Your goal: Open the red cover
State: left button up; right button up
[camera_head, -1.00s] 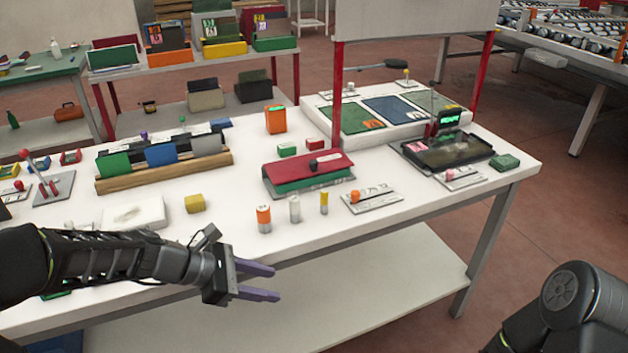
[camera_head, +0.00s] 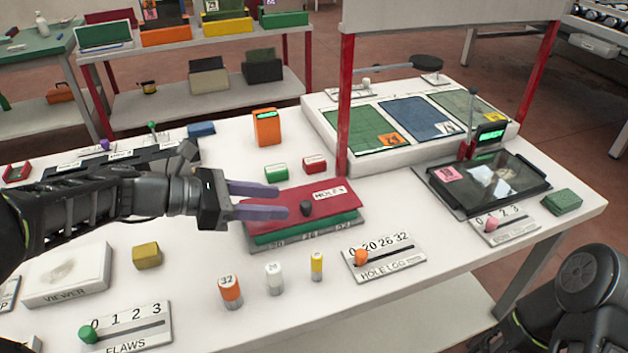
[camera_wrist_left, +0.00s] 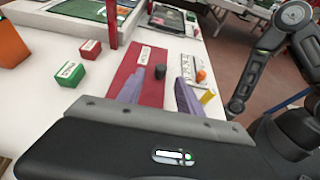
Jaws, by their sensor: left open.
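The red cover (camera_head: 328,203) lies closed over a green-sided case in the middle of the table, with a dark knob (camera_head: 306,208) and a white label on top. It also shows in the left wrist view (camera_wrist_left: 125,70), with the knob (camera_wrist_left: 160,71) just past the fingertips. My left gripper (camera_head: 286,201) is open and empty, its purple fingers above the cover's left part and pointing toward the knob. Whether they touch the cover I cannot tell. My right gripper is out of sight; only part of my right arm shows at the lower right.
Orange, white and yellow cylinders (camera_head: 230,291) stand in front of the cover. A hole log slider (camera_head: 384,258) lies to their right. Green and red small blocks (camera_head: 276,172) and a red post (camera_head: 344,110) stand behind. A dark tray (camera_head: 488,183) is at the right.

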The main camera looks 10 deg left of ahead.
aim_at(306, 203)
pick_arm(q)
jog(key=shift+s+r, duration=0.1)
jog(key=shift+s, duration=0.05)
jog(key=shift+b+x, duration=0.3)
jog(key=shift+x, duration=3.65)
grip_shut()
jog(key=shift+a, duration=0.1)
